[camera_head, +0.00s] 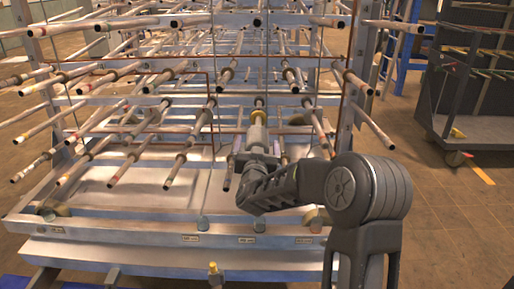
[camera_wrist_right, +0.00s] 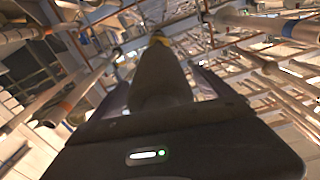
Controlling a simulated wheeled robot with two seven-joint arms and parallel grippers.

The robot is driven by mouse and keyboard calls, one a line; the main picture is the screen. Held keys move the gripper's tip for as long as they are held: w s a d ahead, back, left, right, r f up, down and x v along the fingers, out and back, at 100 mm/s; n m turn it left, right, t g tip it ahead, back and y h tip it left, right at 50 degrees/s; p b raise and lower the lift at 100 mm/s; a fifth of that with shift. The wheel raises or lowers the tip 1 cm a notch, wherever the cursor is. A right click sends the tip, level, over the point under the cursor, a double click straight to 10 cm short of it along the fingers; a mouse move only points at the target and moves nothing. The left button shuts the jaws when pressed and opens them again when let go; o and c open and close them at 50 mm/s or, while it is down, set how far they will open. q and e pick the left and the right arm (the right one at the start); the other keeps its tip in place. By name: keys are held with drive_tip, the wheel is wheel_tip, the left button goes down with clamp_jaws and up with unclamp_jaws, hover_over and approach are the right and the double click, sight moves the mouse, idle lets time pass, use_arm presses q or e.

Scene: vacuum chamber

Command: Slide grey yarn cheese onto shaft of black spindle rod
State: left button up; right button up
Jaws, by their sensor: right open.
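The grey yarn cheese (camera_head: 258,137) is in the middle of the head view, with a yellow ring or tip at its far end. My right gripper (camera_head: 261,158) is just in front of it, with one finger along each side. In the right wrist view the grey cheese (camera_wrist_right: 162,80) lies lengthwise between the two open fingers (camera_wrist_right: 160,92), its yellow end pointing away. A rod (camera_head: 259,102) with a dark tip shows just beyond the yellow end. I cannot tell whether the cheese is on this rod. My left gripper is out of view.
A metal rack (camera_head: 140,256) fills the scene, with several rods sticking out towards me on both sides of my gripper. One rod (camera_head: 228,172) ends close to its left. A dark cart (camera_head: 470,125) stands at the right on open tiled floor.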

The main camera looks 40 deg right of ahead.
drive_tip(key=c, duration=1.7)
